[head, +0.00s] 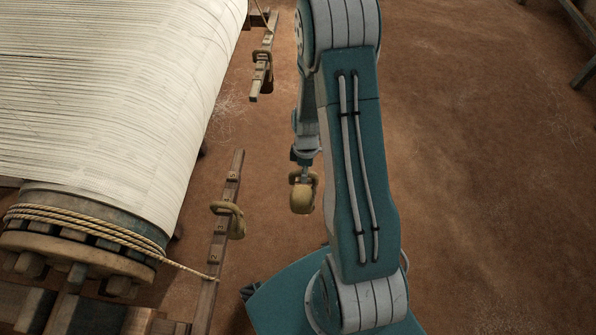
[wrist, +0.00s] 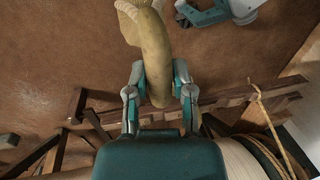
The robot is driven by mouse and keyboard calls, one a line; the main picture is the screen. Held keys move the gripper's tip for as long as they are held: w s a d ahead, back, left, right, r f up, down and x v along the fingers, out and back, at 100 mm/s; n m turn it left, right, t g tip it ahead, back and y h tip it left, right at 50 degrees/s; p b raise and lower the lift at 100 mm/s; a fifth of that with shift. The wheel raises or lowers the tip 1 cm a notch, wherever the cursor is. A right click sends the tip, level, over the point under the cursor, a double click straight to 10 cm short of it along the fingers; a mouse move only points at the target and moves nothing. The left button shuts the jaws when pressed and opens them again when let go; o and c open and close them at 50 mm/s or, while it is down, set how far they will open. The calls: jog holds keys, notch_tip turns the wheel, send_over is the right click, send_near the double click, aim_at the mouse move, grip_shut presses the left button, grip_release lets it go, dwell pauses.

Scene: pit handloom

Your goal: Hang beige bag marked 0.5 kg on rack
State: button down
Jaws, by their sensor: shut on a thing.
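My gripper (head: 302,160) points down at the middle of the head view, shut on the looped handle of a beige bag (head: 302,198). The bag hangs below it, clear of the wooden rack (head: 219,245) to its left. In the wrist view, the curved handle (wrist: 154,55) passes between the two fingers of my gripper (wrist: 159,80), and the bag body (wrist: 128,8) is partly cut off at the top edge. No weight mark is readable. The rack is a dark wooden bar with small fittings, and it also shows behind the fingers in the wrist view (wrist: 217,106).
A beige looped piece (head: 236,222) sits at the rack's middle. A second wooden bar (head: 268,40) with a similar loop (head: 262,68) lies farther back. The loom's roll of pale warp (head: 100,110) and tied rope (head: 110,230) fill the left. Brown floor (head: 490,180) on the right is open.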

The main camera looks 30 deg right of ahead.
jog(key=shift+s+d+r, duration=0.15)
jog(key=shift+s+d, duration=0.25)
jog(key=shift+s, duration=0.1)
jog(key=shift+s+d+r, duration=0.1)
jog(key=shift+s+d, duration=0.25)
jog(key=shift+d, duration=0.35)
jog(key=shift+s+d, duration=0.35)
jog(key=shift+d, duration=0.3)
jog(key=shift+s+d+r, duration=0.1)
jog(key=shift+s+d, duration=0.4)
jog(key=shift+d, duration=0.25)
jog(key=shift+s+d+r, duration=0.1)
jog(key=shift+s+d, duration=0.45)
jog(key=shift+d, duration=0.2)
jog(key=shift+s+d+r, duration=0.1)
jog(key=shift+s+d, duration=0.4)
jog(key=shift+d, duration=0.25)
jog(key=shift+w+a, duration=0.1)
